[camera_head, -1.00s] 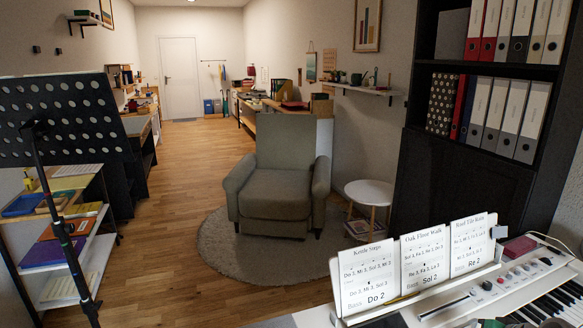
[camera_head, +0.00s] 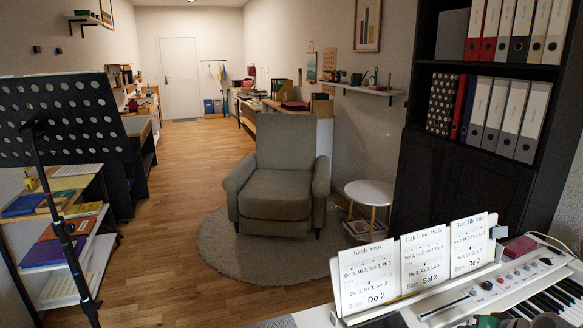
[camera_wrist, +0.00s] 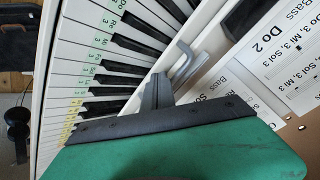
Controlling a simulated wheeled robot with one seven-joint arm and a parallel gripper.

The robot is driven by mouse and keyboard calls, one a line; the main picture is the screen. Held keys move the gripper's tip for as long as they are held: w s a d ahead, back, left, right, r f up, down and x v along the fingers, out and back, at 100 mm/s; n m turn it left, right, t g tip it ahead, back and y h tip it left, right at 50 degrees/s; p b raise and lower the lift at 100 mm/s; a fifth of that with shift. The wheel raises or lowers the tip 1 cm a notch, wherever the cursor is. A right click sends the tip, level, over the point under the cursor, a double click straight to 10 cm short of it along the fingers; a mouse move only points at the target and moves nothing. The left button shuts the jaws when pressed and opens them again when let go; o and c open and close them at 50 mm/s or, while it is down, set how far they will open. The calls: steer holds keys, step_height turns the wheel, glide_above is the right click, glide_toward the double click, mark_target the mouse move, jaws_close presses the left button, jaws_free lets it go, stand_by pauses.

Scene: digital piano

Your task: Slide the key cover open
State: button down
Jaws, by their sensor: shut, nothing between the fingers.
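The digital piano (camera_head: 470,300) is at the lower right of the head view, cut off by the frame. Its white and black keys (camera_wrist: 95,75), with note labels, are uncovered where they show. I cannot pick out the key cover as a separate panel. A pale grey hooked bar (camera_wrist: 186,62) stands at the edge between the keys and the song sheets. My gripper (camera_wrist: 157,88) shows its grey fingers shut and empty, over the keys' rear edge near that bar. I cannot tell whether they touch it. My green gripper body hides the lower wrist view.
Three song sheets (camera_head: 420,260) stand on the piano's music rest, close to my gripper. The control panel (camera_head: 510,280) has knobs and buttons. A black shelf (camera_head: 440,190) with binders rises behind. An armchair (camera_head: 278,180) and a music stand (camera_head: 60,120) are farther off.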

steer(key=shift+w+a, duration=0.15)
steer(key=shift+w, duration=0.3)
stand_by(0.4)
steer(key=shift+s+d, duration=0.2)
steer(key=shift+s, duration=0.3)
steer(key=shift+s+d, duration=0.15)
steer(key=shift+s, duration=0.3)
steer(key=shift+s+d, duration=0.25)
steer(key=shift+s, duration=0.55)
steer(key=shift+s+d, duration=0.3)
steer(key=shift+s, duration=0.5)
steer(key=shift+s+d, duration=0.25)
steer(key=shift+s, duration=0.55)
